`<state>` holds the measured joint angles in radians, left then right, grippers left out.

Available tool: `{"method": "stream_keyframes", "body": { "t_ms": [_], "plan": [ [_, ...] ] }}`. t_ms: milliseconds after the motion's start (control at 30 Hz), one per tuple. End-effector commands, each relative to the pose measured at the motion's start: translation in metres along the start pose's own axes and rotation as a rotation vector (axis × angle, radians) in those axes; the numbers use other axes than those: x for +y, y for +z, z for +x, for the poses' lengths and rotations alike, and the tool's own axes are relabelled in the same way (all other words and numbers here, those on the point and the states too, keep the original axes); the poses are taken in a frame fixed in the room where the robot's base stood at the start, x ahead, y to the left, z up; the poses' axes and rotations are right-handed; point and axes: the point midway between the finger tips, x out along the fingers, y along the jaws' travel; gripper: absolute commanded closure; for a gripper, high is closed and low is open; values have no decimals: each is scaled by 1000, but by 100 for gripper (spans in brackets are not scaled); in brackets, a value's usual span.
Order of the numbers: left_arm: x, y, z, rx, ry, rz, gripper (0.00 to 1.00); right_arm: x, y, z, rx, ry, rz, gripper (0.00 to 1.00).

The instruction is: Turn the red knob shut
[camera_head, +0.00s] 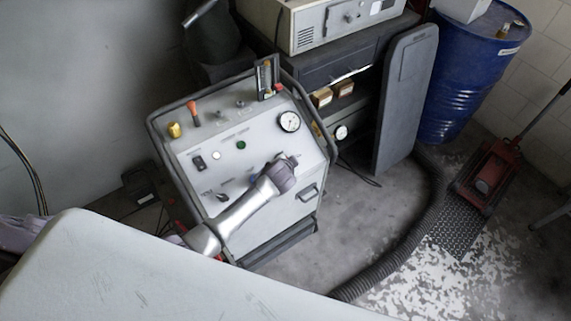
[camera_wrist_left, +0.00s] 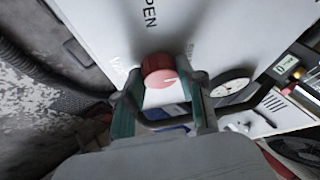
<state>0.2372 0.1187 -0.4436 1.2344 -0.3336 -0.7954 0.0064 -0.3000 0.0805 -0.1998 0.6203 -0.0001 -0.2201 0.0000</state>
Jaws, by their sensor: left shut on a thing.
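The red knob (camera_wrist_left: 160,74) sits on the white panel of the grey console (camera_head: 222,160). It shows in the left wrist view with a pale pointer wedge on its face, below the printed letters "PEN". My left gripper (camera_wrist_left: 163,88) has its two fingers on either side of the knob and is shut on it. In the head view my left arm reaches up from the lower left, and my left gripper (camera_head: 289,165) is at the right part of the panel, hiding the knob. My right gripper is in neither view.
A round gauge (camera_head: 289,121) is close to my left gripper; one also shows in the wrist view (camera_wrist_left: 230,87). An orange-handled lever (camera_head: 193,110) and a brass knob (camera_head: 174,130) stand on the panel. A blue drum (camera_head: 463,80) and black hose (camera_head: 405,245) are to the right.

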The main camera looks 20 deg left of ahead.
Motion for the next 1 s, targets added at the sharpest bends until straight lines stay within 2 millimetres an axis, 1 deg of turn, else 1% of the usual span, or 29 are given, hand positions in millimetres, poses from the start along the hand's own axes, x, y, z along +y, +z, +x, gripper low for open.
{"method": "stream_keyframes", "body": {
  "t_ms": [200, 633, 667, 700, 767, 800, 1000],
  "plan": [
    [0, 0, 0, -2, -20, -35, 97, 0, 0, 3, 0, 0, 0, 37],
    [0, 0, 0, -2, -23, -41, 97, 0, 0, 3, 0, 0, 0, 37],
    [0, 0, 0, -2, -23, -41, 57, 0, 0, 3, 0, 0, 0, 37],
    [0, 0, 0, -2, -23, -41, 50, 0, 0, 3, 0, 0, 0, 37],
    [0, 0, 0, -2, -22, -41, 40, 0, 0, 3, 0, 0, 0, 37],
    [0, 0, 0, -2, -22, -40, 37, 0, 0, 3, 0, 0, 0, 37],
    [0, 0, 0, -2, -22, -40, 37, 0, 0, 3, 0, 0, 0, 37]
  ]
}}
